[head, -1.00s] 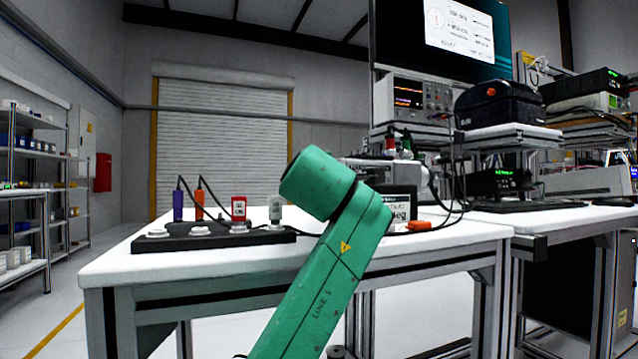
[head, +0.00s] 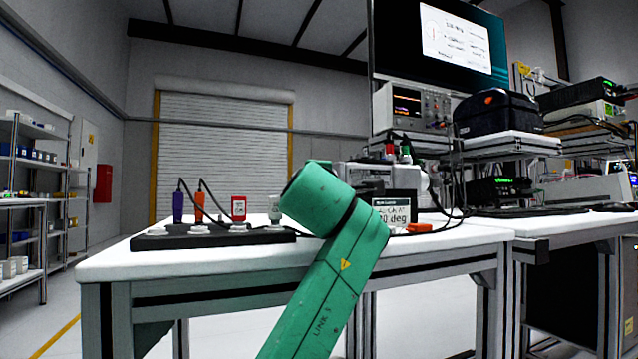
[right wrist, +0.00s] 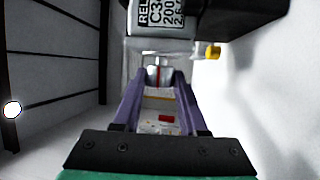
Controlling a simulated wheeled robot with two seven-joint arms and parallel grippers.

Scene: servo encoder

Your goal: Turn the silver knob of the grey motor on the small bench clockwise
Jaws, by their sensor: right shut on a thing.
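The grey motor (head: 368,172) stands on the small bench (head: 215,265), partly behind my green arm in the head view. In the right wrist view the motor body (right wrist: 165,22) with its printed label fills the top. My right gripper (right wrist: 158,78) has two purple fingers that reach up to just below the label. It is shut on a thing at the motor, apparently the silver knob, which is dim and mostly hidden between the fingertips. The right fingers are hidden in the head view. My left gripper is in neither view.
A small display reading in degrees (head: 393,216) stands beside the motor. A black base (head: 215,240) with round white pads and several small bottles or plugs lies on the bench's left. An orange piece (head: 419,228) lies to the right. Instruments stand behind.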

